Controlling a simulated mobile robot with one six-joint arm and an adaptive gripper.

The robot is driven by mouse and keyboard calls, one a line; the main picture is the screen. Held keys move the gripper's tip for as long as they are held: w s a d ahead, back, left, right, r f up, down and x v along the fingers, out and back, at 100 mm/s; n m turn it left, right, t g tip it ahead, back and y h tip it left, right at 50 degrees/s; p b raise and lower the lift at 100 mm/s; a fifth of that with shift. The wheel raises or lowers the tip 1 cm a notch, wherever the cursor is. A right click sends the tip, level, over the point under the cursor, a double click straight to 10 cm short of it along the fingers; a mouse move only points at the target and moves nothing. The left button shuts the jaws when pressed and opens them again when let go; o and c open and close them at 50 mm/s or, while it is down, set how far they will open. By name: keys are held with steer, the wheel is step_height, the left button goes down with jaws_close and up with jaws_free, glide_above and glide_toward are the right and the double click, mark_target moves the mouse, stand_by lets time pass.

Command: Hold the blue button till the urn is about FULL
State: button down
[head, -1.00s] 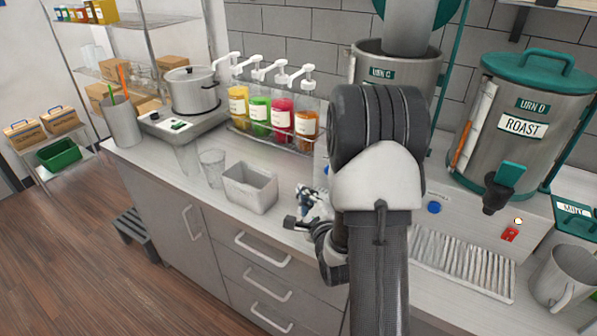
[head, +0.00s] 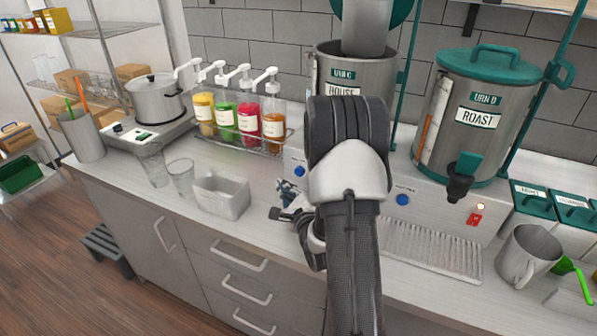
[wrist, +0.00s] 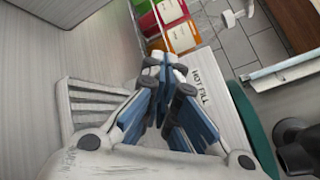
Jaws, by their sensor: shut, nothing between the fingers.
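In the head view, urn C (head: 337,72) stands uncovered at the back, partly hidden by my arm. A blue button (head: 298,171) is on the pale machine front below urn C; another blue button (head: 402,199) is to the right of my arm. My gripper (head: 284,191) is shut and empty, just below and left of the left button. In the wrist view, the fingertips (wrist: 163,72) meet beside the HOT FILL label (wrist: 200,86); no button shows there. Contact cannot be told.
A grey bin (head: 222,195) and two clear glasses (head: 181,178) stand left of my gripper. Syrup pump bottles (head: 248,125) stand behind. A drip grate (head: 432,250) and metal pitcher (head: 528,256) are to the right. A red switch (head: 474,219) sits below urn D.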

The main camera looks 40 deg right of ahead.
mark_target(299, 172)
steer(key=shift+w+d, duration=0.35)
steer(key=shift+d, duration=0.55)
steer(key=shift+w+d, duration=0.35)
steer(key=shift+d, duration=0.55)
steer(key=shift+w+d+b, duration=0.2)
steer(key=shift+d+b, duration=0.1)
steer(key=shift+d, duration=0.05)
steer(key=shift+w+d, duration=0.2)
steer(key=shift+d, duration=0.4)
stand_by(5.2)
